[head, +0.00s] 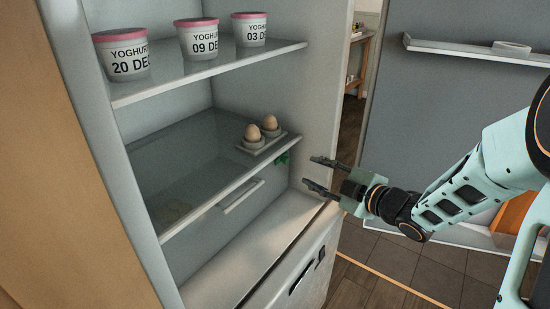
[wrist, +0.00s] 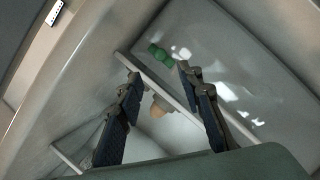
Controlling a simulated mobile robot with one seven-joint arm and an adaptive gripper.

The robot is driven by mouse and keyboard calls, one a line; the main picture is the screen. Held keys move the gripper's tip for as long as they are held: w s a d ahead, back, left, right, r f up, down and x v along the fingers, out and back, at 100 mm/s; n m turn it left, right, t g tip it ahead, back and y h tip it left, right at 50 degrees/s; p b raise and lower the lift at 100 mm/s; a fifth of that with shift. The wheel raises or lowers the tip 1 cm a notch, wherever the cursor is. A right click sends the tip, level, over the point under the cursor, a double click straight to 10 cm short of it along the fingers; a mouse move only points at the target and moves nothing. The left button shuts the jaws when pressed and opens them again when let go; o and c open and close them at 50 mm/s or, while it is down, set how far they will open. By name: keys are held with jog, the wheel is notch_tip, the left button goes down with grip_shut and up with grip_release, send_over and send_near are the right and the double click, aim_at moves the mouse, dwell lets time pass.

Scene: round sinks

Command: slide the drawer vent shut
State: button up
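My gripper (head: 320,175) is open and empty, its two fingers apart in front of the open fridge's right side wall, near the lower shelf's front edge. In the wrist view, the open fingers (wrist: 158,80) frame a pale edge bar (wrist: 150,75). Below the lower shelf hangs a pale, narrow bar (head: 243,196), left of my gripper. A white front (head: 318,268) at the bottom carries a dark slot (head: 302,277) and a small dark piece (head: 320,255). I cannot tell which of these parts is the drawer vent, or its position.
Two eggs in a holder (head: 254,144) stand on the lower shelf (head: 190,160). Green items (head: 283,158) show beneath its right end, also in the wrist view (wrist: 160,53). Yoghurt tubs (head: 199,39) stand above. The open door (head: 450,110) is at right.

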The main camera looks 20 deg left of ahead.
aim_at(288, 161)
jog(key=b+x, duration=0.2)
jog(key=x, duration=0.9)
jog(key=shift+w, duration=0.1)
grip_shut()
